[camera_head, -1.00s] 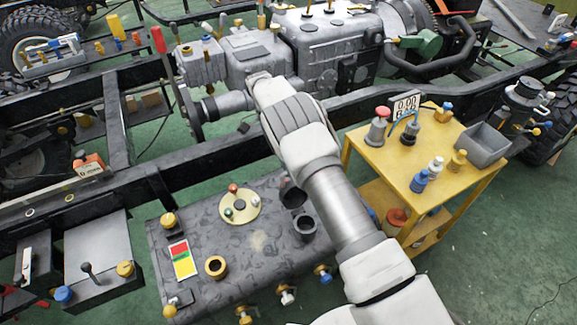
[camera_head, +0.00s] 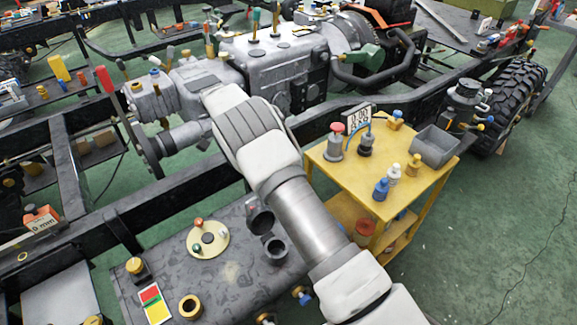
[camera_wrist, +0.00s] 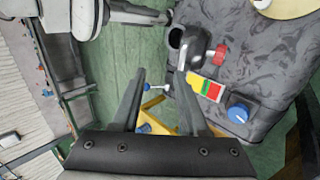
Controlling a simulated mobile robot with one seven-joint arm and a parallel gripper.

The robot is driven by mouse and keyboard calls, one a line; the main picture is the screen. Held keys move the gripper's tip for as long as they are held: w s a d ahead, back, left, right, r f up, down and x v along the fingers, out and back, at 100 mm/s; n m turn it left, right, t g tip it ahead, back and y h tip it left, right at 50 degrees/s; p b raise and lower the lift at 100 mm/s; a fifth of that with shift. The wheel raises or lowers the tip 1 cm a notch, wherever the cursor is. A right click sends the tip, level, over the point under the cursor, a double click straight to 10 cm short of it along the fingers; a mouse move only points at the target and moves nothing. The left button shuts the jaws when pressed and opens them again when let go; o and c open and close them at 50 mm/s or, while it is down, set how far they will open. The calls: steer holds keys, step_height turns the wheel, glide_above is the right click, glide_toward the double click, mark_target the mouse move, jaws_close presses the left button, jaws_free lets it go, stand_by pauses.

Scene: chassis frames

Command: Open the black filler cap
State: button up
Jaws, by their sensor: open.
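On the dark tank (camera_head: 235,285) in the head view, a black round cap (camera_head: 260,217) stands tilted up behind a short dark neck (camera_head: 275,249). The neck's top looks like a dark hollow; whether a hinge joins the two is too small to tell. My gripper (camera_wrist: 165,78) shows in the wrist view with its two dark fingers apart and nothing between them. Beyond its tips there, a dark round opening and a grey curved piece (camera_wrist: 195,45) sit at a tank's edge; I cannot tell whether they are the cap. In the head view my fingers cannot be seen.
A yellow cart (camera_head: 340,172) with bottles and a grey bin (camera_head: 435,147) stands right of my arm. A black chassis rail and the grey engine (camera_head: 275,70) lie behind. The wrist view shows a red knob (camera_wrist: 219,52) and a blue knob (camera_wrist: 238,112). Green floor is clear at right.

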steer(key=s+d+r, duration=0.1)
steer(key=d+r, duration=0.4)
steer(key=d, duration=0.4)
steer(key=shift+d+r+p, duration=0.3)
steer(key=shift+r+p, duration=0.05)
steer(key=shift+p, duration=0.05)
steer(key=s+d+r+n+t+y+p, duration=0.1)
steer(key=s+d+r+n+t+y, duration=0.2)
steer(key=r, duration=0.6)
steer(key=s+d+r+n+t+y+p, duration=0.15)
steer(key=s+d+r, duration=0.3)
steer(key=r, duration=0.55)
steer(key=s+d+r+n+t+p, duration=0.1)
steer(key=s+d+r+n+t, duration=0.1)
steer(key=s, duration=0.5)
steer(key=s+d+r+n+t+p, duration=0.2)
steer(key=s+r+n+t, duration=0.2)
steer(key=s+t, duration=0.2)
steer(key=shift+s, duration=1.1)
steer(key=shift+d+r+y, duration=0.1)
steer(key=shift+d+y, duration=0.05)
steer(key=shift+y, duration=0.1)
